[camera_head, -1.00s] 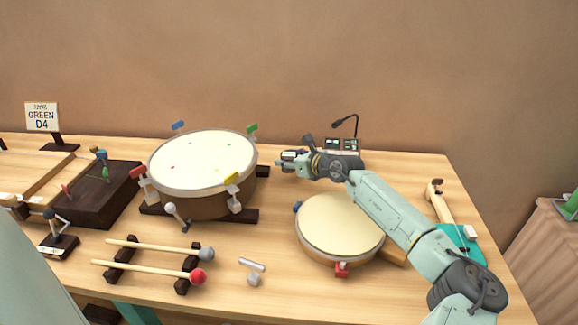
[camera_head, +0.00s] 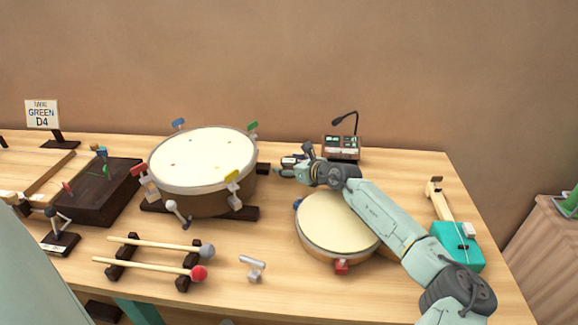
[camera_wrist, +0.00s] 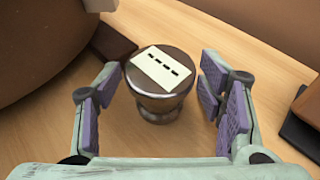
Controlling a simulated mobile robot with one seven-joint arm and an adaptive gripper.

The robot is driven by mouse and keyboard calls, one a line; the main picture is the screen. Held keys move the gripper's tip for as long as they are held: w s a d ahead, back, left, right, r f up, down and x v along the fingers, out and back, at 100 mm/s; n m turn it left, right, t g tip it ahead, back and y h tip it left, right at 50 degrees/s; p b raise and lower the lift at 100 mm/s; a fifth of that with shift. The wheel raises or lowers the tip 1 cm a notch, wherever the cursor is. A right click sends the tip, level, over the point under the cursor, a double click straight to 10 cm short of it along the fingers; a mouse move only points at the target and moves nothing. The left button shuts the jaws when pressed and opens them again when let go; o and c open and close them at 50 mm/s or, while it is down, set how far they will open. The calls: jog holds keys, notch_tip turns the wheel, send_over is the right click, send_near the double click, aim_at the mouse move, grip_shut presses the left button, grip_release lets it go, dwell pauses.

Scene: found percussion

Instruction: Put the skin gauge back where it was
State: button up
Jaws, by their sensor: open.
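A small dark, round, waisted object with a pale face marked with dashes (camera_wrist: 160,92), which looks like the skin gauge, stands upright on the table in the wrist view. My gripper (camera_wrist: 163,108) is open, with a purple-padded finger on either side of it and visible gaps between. In the head view my gripper (camera_head: 284,173) is right of the large drum (camera_head: 205,159), and the gauge (camera_head: 291,160) shows partly just behind it. The large drum's brown side (camera_wrist: 35,40) fills the wrist view's upper left.
A small drum (camera_head: 338,222) sits below my arm. A console with a microphone (camera_head: 341,147) stands behind my gripper. Mallets on a rack (camera_head: 155,245) lie front left, beside a metal piece (camera_head: 252,268). A teal object (camera_head: 457,246) is at right. A dark foot (camera_wrist: 112,43) flanks the gauge.

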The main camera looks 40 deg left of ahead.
jog(key=shift+r, duration=0.3)
jog(key=b+v, duration=0.2)
jog(key=v, duration=0.9)
jog(key=shift+d+f+b, duration=0.15)
jog(key=shift+d+b, duration=0.05)
jog(key=shift+b, duration=0.2)
jog(key=shift+s+d, duration=0.15)
jog(key=shift+d, duration=0.15)
